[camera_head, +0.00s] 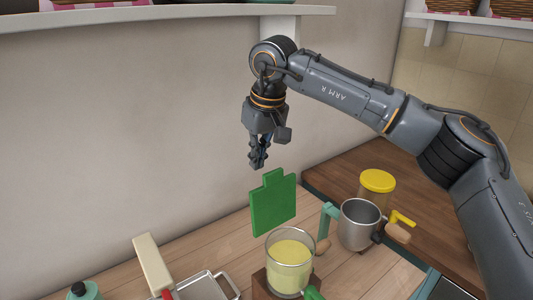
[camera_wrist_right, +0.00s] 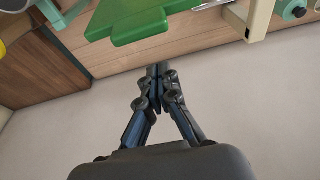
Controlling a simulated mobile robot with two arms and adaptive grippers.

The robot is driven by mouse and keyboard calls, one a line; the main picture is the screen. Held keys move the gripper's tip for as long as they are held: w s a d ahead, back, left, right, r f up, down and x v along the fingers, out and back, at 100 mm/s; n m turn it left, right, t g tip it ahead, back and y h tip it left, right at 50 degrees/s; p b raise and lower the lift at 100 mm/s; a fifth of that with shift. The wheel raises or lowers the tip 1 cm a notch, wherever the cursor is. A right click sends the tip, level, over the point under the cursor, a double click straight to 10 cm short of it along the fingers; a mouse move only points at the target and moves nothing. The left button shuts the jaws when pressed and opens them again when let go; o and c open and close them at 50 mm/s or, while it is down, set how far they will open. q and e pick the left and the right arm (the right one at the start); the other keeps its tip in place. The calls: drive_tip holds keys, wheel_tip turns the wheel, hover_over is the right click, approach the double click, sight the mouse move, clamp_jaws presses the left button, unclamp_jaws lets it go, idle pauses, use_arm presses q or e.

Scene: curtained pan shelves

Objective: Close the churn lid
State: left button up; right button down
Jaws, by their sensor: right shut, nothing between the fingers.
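A glass vessel (camera_head: 289,264) with pale yellow contents stands on a brown base at the counter's front; it looks like the churn. A flat green panel with a tab (camera_head: 273,205) stands upright behind it, probably its lid raised open. I cannot tell how the two are joined. The panel also shows at the top of the right wrist view (camera_wrist_right: 130,18). My right gripper (camera_head: 258,164) is shut and empty, pointing down above and slightly left of the panel's tab, apart from it. Its closed fingertips show in the wrist view (camera_wrist_right: 158,70). My left gripper is not in view.
A metal cup (camera_head: 358,226) in a teal frame and a yellow-lidded jar (camera_head: 377,182) stand to the right. A cream upright piece (camera_head: 152,262), a metal tray (camera_head: 205,287) and a teal item (camera_head: 83,291) lie to the left. A shelf (camera_head: 150,16) runs along the wall above.

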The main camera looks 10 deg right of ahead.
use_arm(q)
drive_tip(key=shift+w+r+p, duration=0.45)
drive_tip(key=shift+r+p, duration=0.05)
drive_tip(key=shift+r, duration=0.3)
use_arm(e)
drive_tip(key=s, duration=0.2)
drive_tip(key=s+d, duration=0.1)
drive_tip(key=shift+s+d+r, duration=0.1)
drive_tip(key=shift+s+r, duration=0.05)
drive_tip(key=shift+r, duration=0.25)
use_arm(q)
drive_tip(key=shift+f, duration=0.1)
